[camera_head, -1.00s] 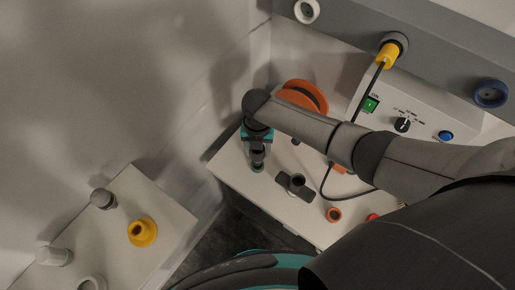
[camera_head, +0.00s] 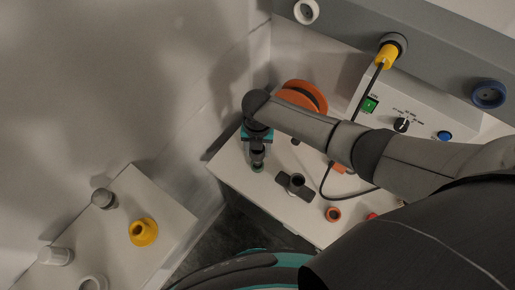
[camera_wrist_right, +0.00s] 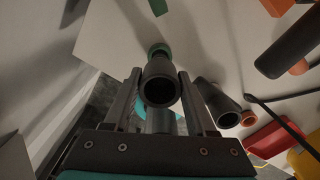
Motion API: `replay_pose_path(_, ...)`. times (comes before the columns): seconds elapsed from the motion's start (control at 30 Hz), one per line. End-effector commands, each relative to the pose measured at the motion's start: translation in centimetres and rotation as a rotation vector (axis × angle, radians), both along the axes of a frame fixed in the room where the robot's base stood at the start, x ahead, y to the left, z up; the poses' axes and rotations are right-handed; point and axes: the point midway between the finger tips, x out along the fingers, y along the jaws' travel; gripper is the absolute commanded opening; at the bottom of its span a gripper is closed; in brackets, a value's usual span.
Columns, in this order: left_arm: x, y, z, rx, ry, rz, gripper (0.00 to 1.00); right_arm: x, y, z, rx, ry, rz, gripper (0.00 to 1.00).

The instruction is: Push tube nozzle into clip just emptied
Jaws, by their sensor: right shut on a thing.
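My right gripper (camera_head: 257,156) points down over the left end of the white bench top. In the right wrist view its two fingers (camera_wrist_right: 159,75) are shut on a dark, hollow, round tube nozzle (camera_wrist_right: 160,92), whose open end faces the camera. A green ring (camera_wrist_right: 158,49) shows just beyond the nozzle; I cannot tell whether they touch. A dark flat piece with a round upright tube (camera_head: 295,186) stands on the bench to the right of the gripper, apart from it. I cannot make out which part is the emptied clip. My left gripper is out of view.
An orange reel (camera_head: 304,97) stands behind the gripper. A grey control box (camera_head: 425,118) with a black cable stands at the back right. An orange ring (camera_head: 333,214) lies near the front edge. A separate stand at left holds a yellow ring (camera_head: 143,232) and grey pegs.

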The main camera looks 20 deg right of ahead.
Motion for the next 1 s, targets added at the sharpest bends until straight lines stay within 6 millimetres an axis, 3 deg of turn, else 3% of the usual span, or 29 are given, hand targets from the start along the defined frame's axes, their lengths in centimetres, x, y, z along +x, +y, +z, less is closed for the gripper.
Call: replay_pose_path(1.0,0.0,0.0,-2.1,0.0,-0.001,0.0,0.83,0.0,0.1,-2.4,0.002,-0.001,0.0,0.0)
